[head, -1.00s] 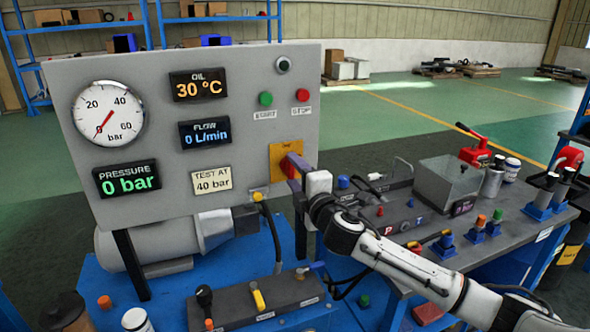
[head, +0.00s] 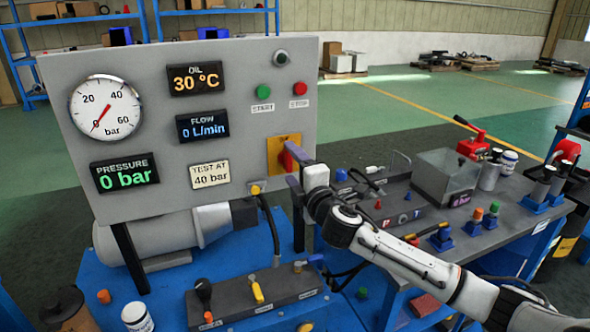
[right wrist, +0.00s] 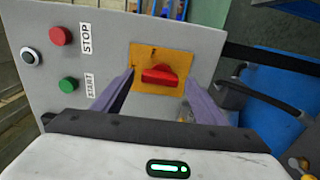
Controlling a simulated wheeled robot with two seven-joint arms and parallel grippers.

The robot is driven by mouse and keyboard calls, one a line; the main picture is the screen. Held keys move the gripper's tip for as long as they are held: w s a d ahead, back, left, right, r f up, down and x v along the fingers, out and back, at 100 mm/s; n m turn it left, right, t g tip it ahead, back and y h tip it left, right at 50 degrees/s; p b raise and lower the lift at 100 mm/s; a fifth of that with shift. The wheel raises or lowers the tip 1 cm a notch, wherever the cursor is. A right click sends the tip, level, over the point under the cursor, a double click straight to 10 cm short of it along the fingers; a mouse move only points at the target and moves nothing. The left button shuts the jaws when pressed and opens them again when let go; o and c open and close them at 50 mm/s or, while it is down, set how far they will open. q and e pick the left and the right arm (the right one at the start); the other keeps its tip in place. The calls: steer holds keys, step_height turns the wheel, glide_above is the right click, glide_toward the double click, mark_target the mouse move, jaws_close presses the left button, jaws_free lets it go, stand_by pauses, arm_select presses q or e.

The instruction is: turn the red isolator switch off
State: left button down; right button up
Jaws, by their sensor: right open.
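The red isolator switch (right wrist: 160,75) sits on a yellow plate (right wrist: 143,55) on the grey control panel (head: 240,80). In the head view the red knob (head: 286,159) is partly hidden by my right gripper (head: 296,166). In the right wrist view my right gripper (right wrist: 160,80) is open, with its two purple fingers apart on either side of the knob. I cannot tell whether the fingers touch the plate or knob. The panel displays show 0 bar, 30 °C and 0 L/min. My left gripper is not in view.
A green start button (head: 264,90) and a red stop button (head: 299,88) are above the switch. A valve block (head: 250,300) with levers lies below the panel. A bench (head: 500,215) with several fittings and a clear box (head: 445,175) stands to the right.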

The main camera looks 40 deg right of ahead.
steer(key=b+v, duration=0.1)
steer(key=v, duration=0.9)
steer(key=shift+a, duration=0.1)
steer(key=s+a+f+m+g+y, duration=0.1)
steer(key=s+a+f+m+g, duration=0.15)
steer(key=f, duration=0.55)
steer(key=s+a+f+m+g+y, duration=0.1)
steer(key=s+a+f, duration=0.2)
steer(key=f, duration=0.5)
steer(key=s+a+f+m+g+y, duration=0.2)
steer(key=s+a+f, duration=0.1)
steer(key=f, duration=0.5)
steer(key=s+a+f+m+g+y, duration=0.2)
steer(key=s+a+f+m, duration=0.6)
steer(key=s+a+f, duration=0.4)
steer(key=s+f+g, duration=0.1)
steer(key=s+f, duration=0.2)
steer(key=s, duration=0.2)
steer(key=shift+a+g, duration=0.15)
steer(key=shift+g, duration=0.1)
